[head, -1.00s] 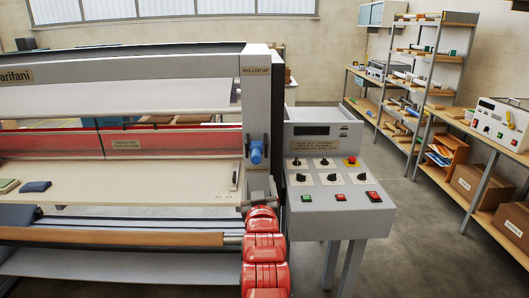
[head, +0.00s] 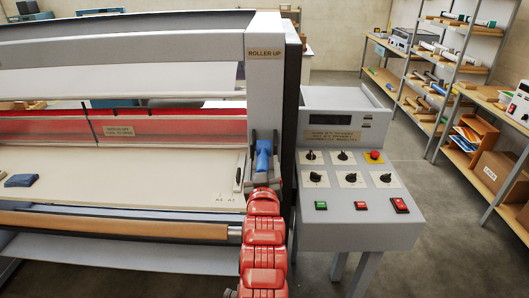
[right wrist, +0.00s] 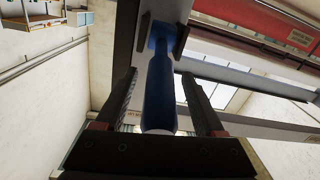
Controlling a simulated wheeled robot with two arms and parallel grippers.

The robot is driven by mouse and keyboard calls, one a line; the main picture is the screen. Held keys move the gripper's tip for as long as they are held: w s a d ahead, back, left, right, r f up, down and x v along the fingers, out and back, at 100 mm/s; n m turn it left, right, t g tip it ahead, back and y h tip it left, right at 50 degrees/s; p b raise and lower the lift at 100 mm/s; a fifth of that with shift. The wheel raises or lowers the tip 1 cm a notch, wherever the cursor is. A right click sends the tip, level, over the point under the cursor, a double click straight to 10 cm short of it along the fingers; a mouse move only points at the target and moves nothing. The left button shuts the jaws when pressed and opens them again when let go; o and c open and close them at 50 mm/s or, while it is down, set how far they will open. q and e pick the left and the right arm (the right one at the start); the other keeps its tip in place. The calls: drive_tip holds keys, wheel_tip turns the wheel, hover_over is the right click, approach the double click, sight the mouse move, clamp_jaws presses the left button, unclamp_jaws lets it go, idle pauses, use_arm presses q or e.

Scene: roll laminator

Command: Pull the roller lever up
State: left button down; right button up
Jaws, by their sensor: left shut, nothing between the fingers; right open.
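The blue roller lever (head: 263,155) sits on the grey end post of the laminator, below a "ROLLER UP" label (head: 265,54). In the right wrist view the lever (right wrist: 160,95) runs from a dark bracket toward the camera, with its rounded end nearest the palm. My right gripper (head: 263,165), on the red arm, is at the lever. Its dark open fingers (right wrist: 160,78) stand on both sides of the blue handle, with gaps visible in the wrist view. The red arm and gripper hide the lower part of the lever in the head view. My left gripper does not show.
A control panel (head: 350,222) with knobs and buttons stands right of the post. The pale feed table (head: 130,170) with a dark blue pad (head: 21,180) is to the left. Shelves (head: 462,65) line the right wall. Floor between panel and shelves is clear.

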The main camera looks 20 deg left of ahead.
drive_tip(key=shift+w, duration=0.1)
drive_tip(key=shift+r, duration=0.15)
clamp_jaws()
idle(1.4)
